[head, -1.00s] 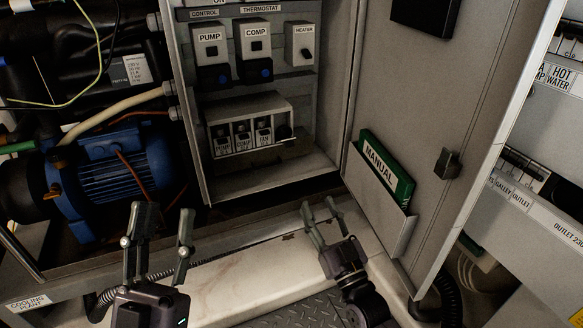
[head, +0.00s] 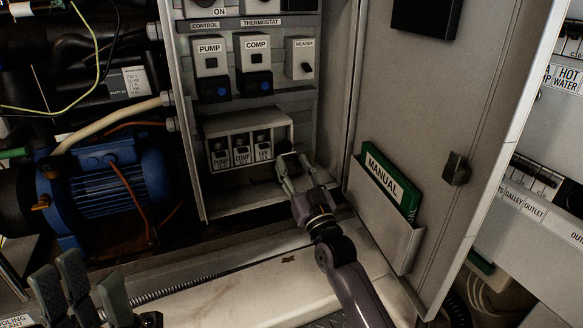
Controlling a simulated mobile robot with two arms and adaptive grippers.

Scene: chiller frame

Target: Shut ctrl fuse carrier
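The fuse block (head: 247,128) sits low in the open control box, with carriers labelled PUMP, COMP and FAN. At its right end is a dark carrier (head: 284,146), apparently the ctrl fuse carrier; its label cannot be read and my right gripper partly covers it. My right gripper (head: 291,161) is open, its fingertips just below and in front of that carrier; whether they touch it cannot be told. My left gripper (head: 90,278) is open and empty at the lower left, away from the box and partly cut off by the picture's edge.
PUMP (head: 210,57), COMP (head: 255,55) and HEATER (head: 301,58) switches sit above the fuse block. The open door at right holds a green manual (head: 390,183) in a pocket. A blue motor (head: 117,185) stands left of the box. The pale ledge (head: 255,291) below is mostly clear.

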